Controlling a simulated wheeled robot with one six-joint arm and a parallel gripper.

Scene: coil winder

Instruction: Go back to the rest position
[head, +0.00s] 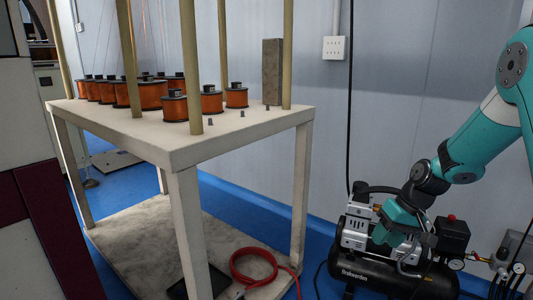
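My teal arm (482,147) reaches in from the right edge and bends down to the left. My gripper (385,238) hangs at its end, pointing down, in front of or just above the black air compressor (375,276). The gripper's fingers are small and blend with the compressor's metal parts, so I cannot tell whether they are open or shut, or whether they touch it. I see nothing clearly held.
A pale table (240,130) with upright posts carries several copper wire spools (174,107) and a grey block (272,72). A red hose (255,278) lies coiled on its lower shelf (140,235). A dark cable (350,100) hangs down the wall. Blue floor shows between table and compressor.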

